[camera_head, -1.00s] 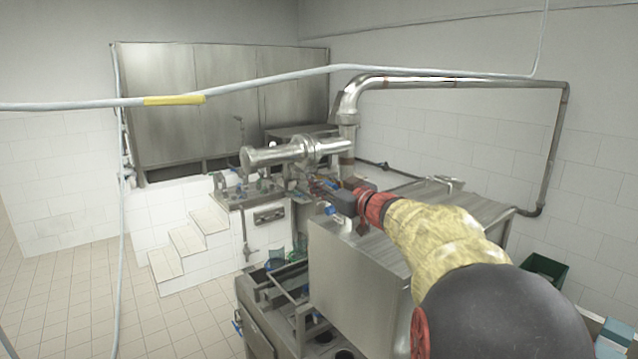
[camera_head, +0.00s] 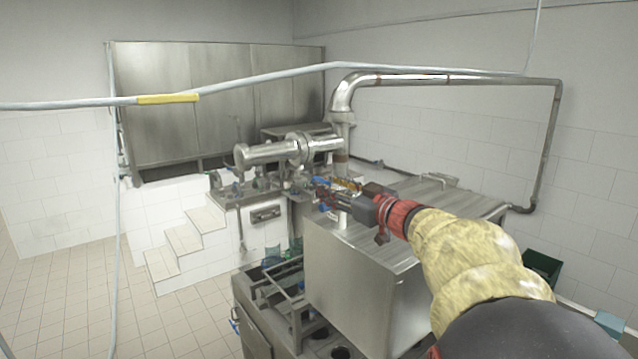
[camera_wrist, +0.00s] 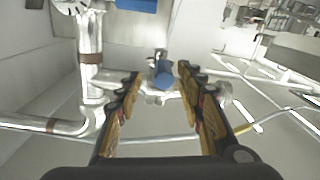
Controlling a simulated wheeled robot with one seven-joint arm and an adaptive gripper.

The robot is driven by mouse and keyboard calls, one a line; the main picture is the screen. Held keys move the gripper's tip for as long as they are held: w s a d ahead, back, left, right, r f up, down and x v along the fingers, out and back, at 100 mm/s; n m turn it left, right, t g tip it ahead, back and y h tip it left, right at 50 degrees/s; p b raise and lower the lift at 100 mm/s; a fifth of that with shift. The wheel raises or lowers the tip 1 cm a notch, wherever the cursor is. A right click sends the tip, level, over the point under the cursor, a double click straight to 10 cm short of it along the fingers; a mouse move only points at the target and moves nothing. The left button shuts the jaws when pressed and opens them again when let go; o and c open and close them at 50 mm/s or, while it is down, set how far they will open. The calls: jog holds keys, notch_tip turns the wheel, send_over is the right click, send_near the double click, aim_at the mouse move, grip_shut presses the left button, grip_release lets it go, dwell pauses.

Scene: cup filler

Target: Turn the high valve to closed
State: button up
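A small valve with a blue handle (camera_wrist: 163,76) shows in the wrist view, ahead of my gripper and in line with the gap between its fingers. Whether a finger touches it cannot be told. My gripper (camera_wrist: 160,90) has its two yellow-and-black fingers spread apart, with nothing clearly held. In the head view my gripper (camera_head: 322,189) points left, near the vertical pipe and over the back left of the steel cabinet. A small blue part (camera_head: 321,180) shows at the fingertips there, partly hidden. I cannot tell the valve's position.
A thick steel pipe (camera_head: 343,100) rises behind my gripper, with a horizontal steel cylinder (camera_head: 265,153) to its left. The steel cabinet (camera_head: 365,275) stands below my arm. A grey cable with a yellow band (camera_head: 167,99) crosses the view. Tiled floor (camera_head: 75,310) is free at left.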

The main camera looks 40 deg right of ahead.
jog(key=s, duration=0.4)
jog(key=shift+s, duration=0.15)
jog(key=shift+w, duration=0.25)
